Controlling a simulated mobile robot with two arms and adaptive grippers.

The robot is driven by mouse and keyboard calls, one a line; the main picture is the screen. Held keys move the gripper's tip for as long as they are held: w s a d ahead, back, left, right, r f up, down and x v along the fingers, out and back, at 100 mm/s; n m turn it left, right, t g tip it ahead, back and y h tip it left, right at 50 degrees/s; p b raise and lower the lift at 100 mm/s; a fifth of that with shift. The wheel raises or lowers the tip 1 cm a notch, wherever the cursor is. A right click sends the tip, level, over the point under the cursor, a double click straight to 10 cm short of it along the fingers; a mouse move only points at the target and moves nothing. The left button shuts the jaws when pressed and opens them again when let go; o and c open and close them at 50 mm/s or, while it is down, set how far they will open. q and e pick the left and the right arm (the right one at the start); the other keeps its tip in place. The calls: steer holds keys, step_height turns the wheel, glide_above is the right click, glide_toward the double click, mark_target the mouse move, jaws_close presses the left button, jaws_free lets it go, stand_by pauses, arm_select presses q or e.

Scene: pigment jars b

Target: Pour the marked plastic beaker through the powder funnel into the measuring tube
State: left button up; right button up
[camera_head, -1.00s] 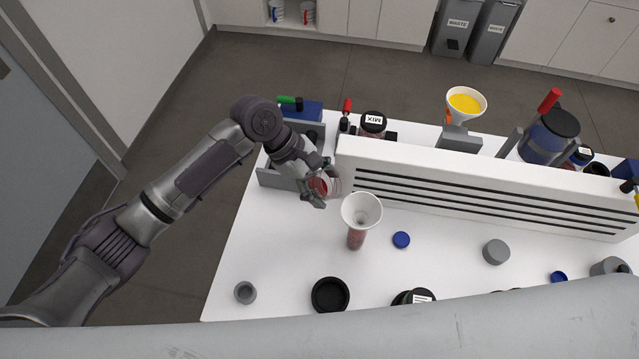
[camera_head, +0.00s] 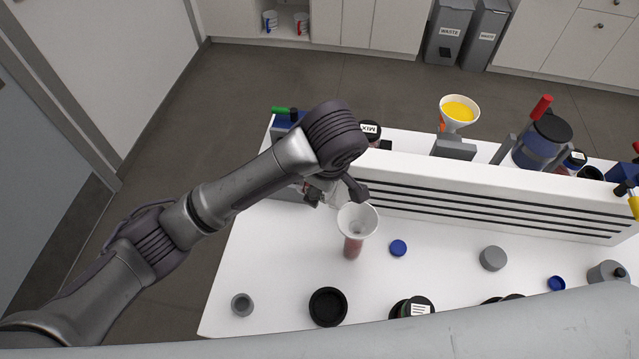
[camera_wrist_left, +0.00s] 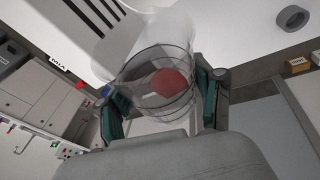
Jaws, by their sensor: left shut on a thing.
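The powder funnel (camera_head: 357,221), white with a wide mouth, stands upright on the measuring tube (camera_head: 352,248), which shows reddish contents. My left gripper (camera_head: 337,190) is at the funnel's upper left rim, partly hidden by my own wrist. In the left wrist view, its fingers (camera_wrist_left: 164,102) are shut on the clear plastic beaker (camera_wrist_left: 150,72), which has dark ring marks and some red powder in it. The beaker is tilted, its mouth close to the funnel; whether they touch, or powder is flowing, I cannot tell. My right gripper is not in view.
A long white slotted housing (camera_head: 480,205) runs behind the funnel. On the table are a blue cap (camera_head: 398,248), a grey lid (camera_head: 492,258), a black dish (camera_head: 328,307) and a small grey cup (camera_head: 242,304). A funnel with yellow powder (camera_head: 459,111) stands behind.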

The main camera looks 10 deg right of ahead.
mark_target(339, 182)
arm_select(q)
steer(key=shift+s+d+r+t+y, duration=0.15)
steer(key=shift+d+r+t+y, duration=0.1)
steer(key=shift+r+t+y, duration=0.55)
steer(key=shift+s+d+r+t+y, duration=0.15)
steer(key=shift+d+t+y, duration=0.1)
steer(key=shift+t+y, duration=0.25)
steer(key=shift+s+d+m+y, duration=0.1)
steer(key=shift+s+m+y, duration=0.1)
steer(key=shift+m+y, duration=0.15)
stand_by(0.6)
steer(key=shift+s+d+r+t+y, duration=0.1)
steer(key=shift+d+r+t+y, duration=0.15)
steer(key=shift+t+y, duration=0.2)
steer(key=shift+s+d, duration=0.15)
